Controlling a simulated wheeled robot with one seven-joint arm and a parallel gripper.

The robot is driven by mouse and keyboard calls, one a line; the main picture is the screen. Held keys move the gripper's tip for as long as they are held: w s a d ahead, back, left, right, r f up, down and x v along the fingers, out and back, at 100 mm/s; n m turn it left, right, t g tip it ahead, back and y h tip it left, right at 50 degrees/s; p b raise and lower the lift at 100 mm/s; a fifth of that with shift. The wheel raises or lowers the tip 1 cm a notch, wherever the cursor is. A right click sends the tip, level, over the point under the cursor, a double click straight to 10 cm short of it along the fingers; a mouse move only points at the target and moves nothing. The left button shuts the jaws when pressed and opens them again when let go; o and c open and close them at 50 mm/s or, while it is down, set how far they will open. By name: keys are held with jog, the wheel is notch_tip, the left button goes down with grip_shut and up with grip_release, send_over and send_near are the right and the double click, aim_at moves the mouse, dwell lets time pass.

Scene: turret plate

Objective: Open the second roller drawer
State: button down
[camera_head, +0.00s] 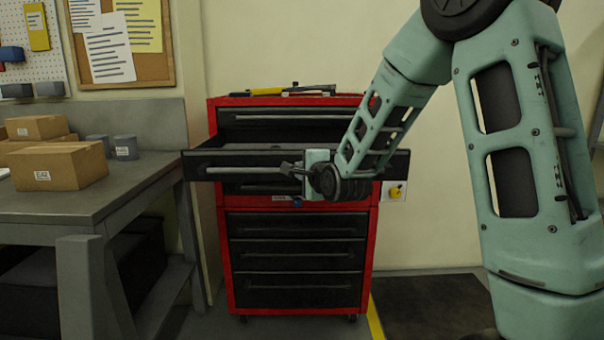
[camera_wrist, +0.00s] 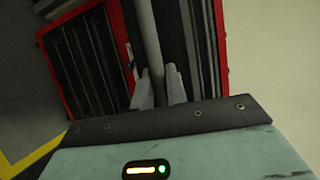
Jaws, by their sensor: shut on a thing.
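The red roller cabinet (camera_head: 221,250) stands against the wall with black drawer fronts. Its second drawer from the top (camera_head: 240,152) is pulled well out towards me, and its open inside shows behind the front. My gripper (camera_head: 292,170) is at the middle of that drawer's front, shut on the drawer's long bar handle (camera_head: 232,171). In the wrist view the two fingers of my gripper (camera_wrist: 159,88) close around the grey handle bar (camera_wrist: 148,40). The top drawer (camera_head: 290,117) and the lower drawers (camera_head: 297,257) are closed.
Tools (camera_head: 290,90) lie on the cabinet top. A workbench (camera_head: 120,192) with cardboard boxes (camera_head: 62,167) and grey cups (camera_head: 124,147) stands at the left, close to the open drawer's left end. Dark matting and a yellow floor line (camera_head: 375,318) lie at the right.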

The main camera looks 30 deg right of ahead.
jog(key=shift+s+a, duration=0.45)
jog(key=shift+s, duration=0.15)
jog(key=c, duration=1.4)
grip_release()
